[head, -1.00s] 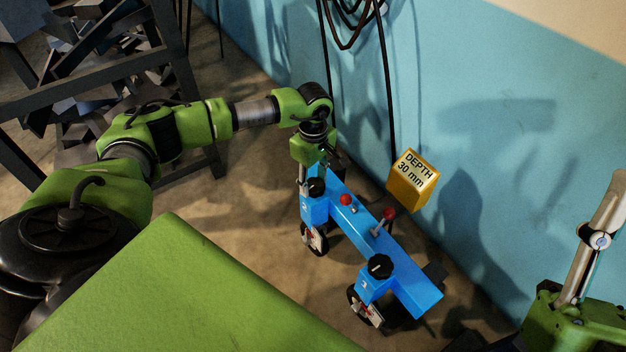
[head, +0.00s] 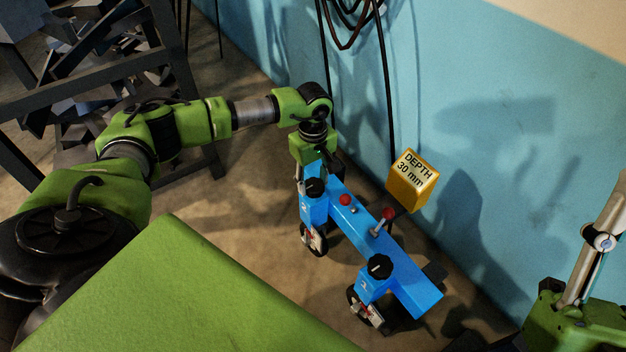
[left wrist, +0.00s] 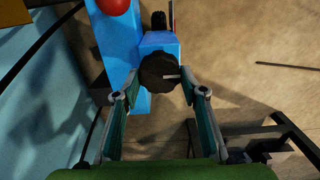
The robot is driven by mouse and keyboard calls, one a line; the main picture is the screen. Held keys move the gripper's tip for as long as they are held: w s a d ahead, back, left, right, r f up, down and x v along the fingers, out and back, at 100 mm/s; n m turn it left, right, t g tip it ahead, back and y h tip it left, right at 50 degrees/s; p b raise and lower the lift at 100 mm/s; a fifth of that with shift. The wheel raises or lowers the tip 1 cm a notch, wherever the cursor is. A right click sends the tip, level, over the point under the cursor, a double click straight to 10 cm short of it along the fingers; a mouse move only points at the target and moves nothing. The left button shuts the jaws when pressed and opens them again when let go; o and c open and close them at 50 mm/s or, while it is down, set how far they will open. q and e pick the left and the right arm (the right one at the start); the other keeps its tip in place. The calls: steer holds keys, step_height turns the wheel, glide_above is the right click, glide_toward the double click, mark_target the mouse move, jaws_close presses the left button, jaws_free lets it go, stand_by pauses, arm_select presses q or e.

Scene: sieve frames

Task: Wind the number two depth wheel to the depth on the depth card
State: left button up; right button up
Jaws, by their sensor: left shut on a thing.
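A blue frame (head: 345,211) stands low by the wall and carries two wheel units. My left gripper (left wrist: 160,84) is shut on this knob, with a finger on each side; the knob also shows in the left wrist view (left wrist: 158,72) with a pale pointer line. The yellow depth card (head: 412,181) reads "DEPTH 30 mm". The scale reading is too small to tell.
The other unit with its black knob (head: 380,267) is at the near right end of the frame. Two red-balled levers (head: 388,214) rise between the units. A blue wall (head: 480,110) with hanging cables is behind. A dark metal rack (head: 180,100) stands at left.

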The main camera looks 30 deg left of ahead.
mark_target(313, 183)
arm_select(q)
steer(key=o, duration=1.1)
step_height(313, 183, up, 12)
